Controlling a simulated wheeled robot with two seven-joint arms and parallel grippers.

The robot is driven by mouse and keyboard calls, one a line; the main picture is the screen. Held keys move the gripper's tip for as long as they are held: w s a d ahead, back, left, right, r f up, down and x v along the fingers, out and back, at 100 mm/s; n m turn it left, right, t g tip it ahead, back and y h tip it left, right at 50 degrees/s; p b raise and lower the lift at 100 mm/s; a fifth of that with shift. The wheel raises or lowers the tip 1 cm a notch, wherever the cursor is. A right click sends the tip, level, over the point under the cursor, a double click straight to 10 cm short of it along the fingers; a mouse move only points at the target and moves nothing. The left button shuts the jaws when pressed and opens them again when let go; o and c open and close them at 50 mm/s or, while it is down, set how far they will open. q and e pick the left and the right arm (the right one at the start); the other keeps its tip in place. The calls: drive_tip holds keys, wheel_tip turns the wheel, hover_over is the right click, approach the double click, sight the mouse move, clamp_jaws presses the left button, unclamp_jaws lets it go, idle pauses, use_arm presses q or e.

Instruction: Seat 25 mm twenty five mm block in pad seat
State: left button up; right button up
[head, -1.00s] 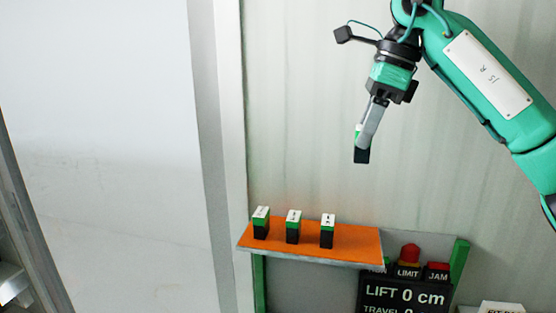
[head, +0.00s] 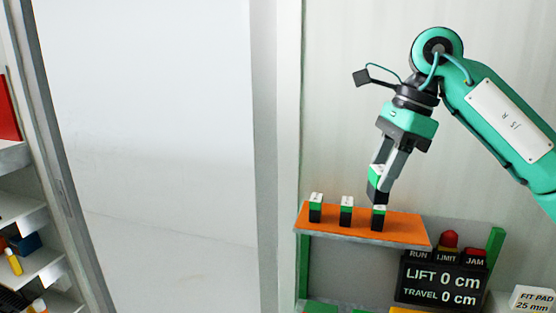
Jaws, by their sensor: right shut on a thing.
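My right gripper (head: 384,187) is shut on a small block (head: 375,180) with a white and green upper part and a black lower part. It holds the block just above and behind the right-hand block (head: 379,218) on an orange-topped shelf (head: 406,231). A left block (head: 316,208) and a middle block (head: 346,211) of the same look stand upright there. Their labels are too small to read, so I cannot tell which is the 25 mm one. I cannot make out the pad seat. My left gripper is not in view.
A black display (head: 440,281) reading LIFT 0 cm and TRAVEL 0 cm stands below the shelf, with RUN, LIMIT and JAM lamps. A white box (head: 534,299) at lower right reads FIT PAD 25 mm. Shelves (head: 25,262) with small items stand at far left.

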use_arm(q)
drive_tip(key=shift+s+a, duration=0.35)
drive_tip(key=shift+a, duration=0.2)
use_arm(e)
drive_tip(key=s+d+f+n+g+h, duration=0.1)
drive_tip(key=s+f+n, duration=0.2)
drive_tip(key=f, duration=1)
drive_tip(key=s+d+f+n+g+h, duration=0.1)
drive_tip(key=s+f+n, duration=0.3)
drive_tip(key=f+n, duration=0.5)
drive_tip(key=s+d+f+n+g+h, duration=0.1)
drive_tip(key=s+f+n, duration=0.2)
drive_tip(key=f, duration=1.5)
drive_tip(key=n, duration=0.3)
drive_tip(key=shift+s+h, duration=0.2)
drive_tip(key=shift+h, duration=0.1)
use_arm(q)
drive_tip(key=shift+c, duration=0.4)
